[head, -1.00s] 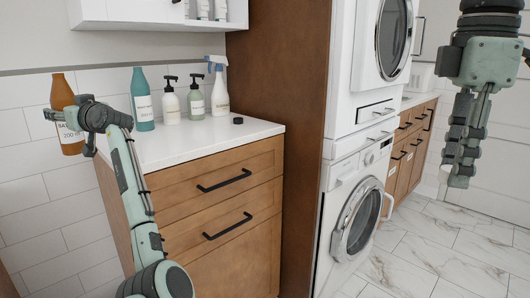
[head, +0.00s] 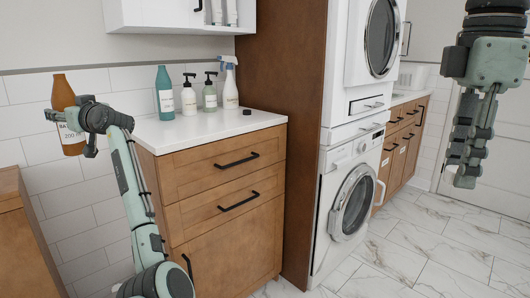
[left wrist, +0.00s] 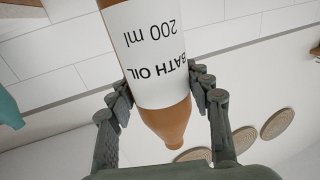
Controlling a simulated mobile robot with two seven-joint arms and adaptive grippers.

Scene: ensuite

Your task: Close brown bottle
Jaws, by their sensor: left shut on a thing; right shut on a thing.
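The brown bottle (head: 67,105) with a white label is held above and left of the counter, nearly upright, with no cap visible on its top. My left gripper (head: 88,115) is shut around it. In the left wrist view the bottle (left wrist: 155,60) sits between both fingers, its label reading bath oil, 200 ml. A small dark round cap (head: 247,112) lies on the white counter. My right gripper (head: 466,160) hangs at the upper right, away from the counter, fingers pointing down and shut.
On the white counter (head: 190,135) stand a teal bottle (head: 164,92), two pump bottles (head: 189,98) and a spray bottle (head: 230,90). A wooden cabinet (head: 15,220) stands at the left edge. A washer (head: 350,205) is right of the drawers. The marble floor (head: 405,245) is clear.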

